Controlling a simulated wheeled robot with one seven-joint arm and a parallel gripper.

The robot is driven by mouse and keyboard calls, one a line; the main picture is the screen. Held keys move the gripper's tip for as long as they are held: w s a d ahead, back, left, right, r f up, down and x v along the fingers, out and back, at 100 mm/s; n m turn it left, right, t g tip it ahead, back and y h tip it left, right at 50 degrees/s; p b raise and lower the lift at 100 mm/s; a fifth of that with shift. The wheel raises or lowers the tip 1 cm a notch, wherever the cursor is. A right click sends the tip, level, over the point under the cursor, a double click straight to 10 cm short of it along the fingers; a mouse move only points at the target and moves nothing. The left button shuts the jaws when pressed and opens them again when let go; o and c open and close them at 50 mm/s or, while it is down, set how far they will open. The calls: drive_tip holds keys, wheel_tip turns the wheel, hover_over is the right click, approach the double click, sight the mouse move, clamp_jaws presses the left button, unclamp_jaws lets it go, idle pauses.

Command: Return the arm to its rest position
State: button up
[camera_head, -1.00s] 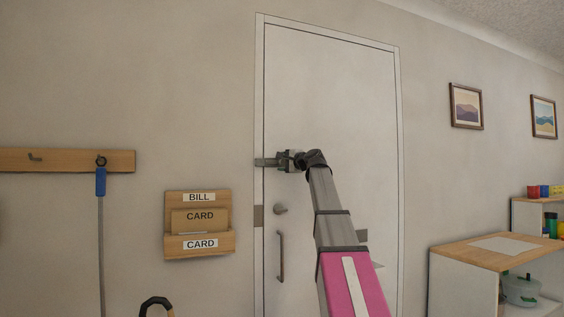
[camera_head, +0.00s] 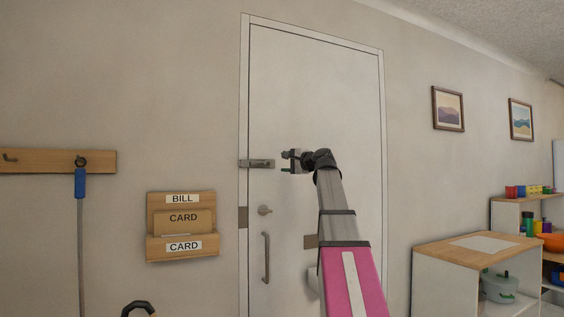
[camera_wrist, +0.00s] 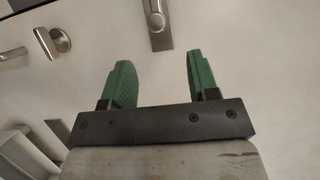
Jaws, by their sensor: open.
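My gripper (camera_head: 290,161) is in front of the white door (camera_head: 320,100), just right of the metal latch (camera_head: 257,163) at the door's left edge. In the head view a gap shows between the fingers and the latch. In the wrist view my gripper (camera_wrist: 157,85) has its two green fingers spread apart with nothing between them. The latch also shows in the wrist view (camera_wrist: 159,25), beyond the fingertips and apart from them. My arm reaches up from the bottom of the head view.
The door has a round knob (camera_head: 265,210) and a long vertical handle (camera_head: 266,257). A wooden letter holder (camera_head: 181,247) hangs on the wall at left. A cabinet with a wooden top (camera_head: 440,252) stands at right. Clear space shows between the door and cabinet.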

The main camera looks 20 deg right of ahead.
idle(0.4)
drive_tip(key=a+f+n+g+h, duration=0.1)
drive_tip(key=a+f+n+g, duration=0.15)
drive_tip(key=f, duration=1.35)
drive_tip(key=a+f+n+g+h, duration=0.1)
drive_tip(key=a+f+g+h, duration=0.15)
drive_tip(key=f, duration=1.25)
drive_tip(key=a+f+n+g+h, duration=0.1)
drive_tip(key=a+f+g, duration=0.2)
drive_tip(key=f, duration=1.3)
drive_tip(key=s+a+f+n+g+h, duration=0.1)
drive_tip(key=s+f+n+g+h, duration=0.1)
drive_tip(key=s+f, duration=1)
drive_tip(key=s+a+f+n+g+h, duration=0.2)
drive_tip(key=s+f+n+g, duration=0.3)
drive_tip(key=s+f, duration=0.6)
wheel_tip(320, 180, down, 9)
drive_tip(key=shift+s+f+h, duration=0.1)
drive_tip(key=shift+s+h, duration=0.25)
drive_tip(key=shift+h, duration=0.2)
drive_tip(key=shift+s+r, duration=0.2)
drive_tip(key=shift+r, duration=0.15)
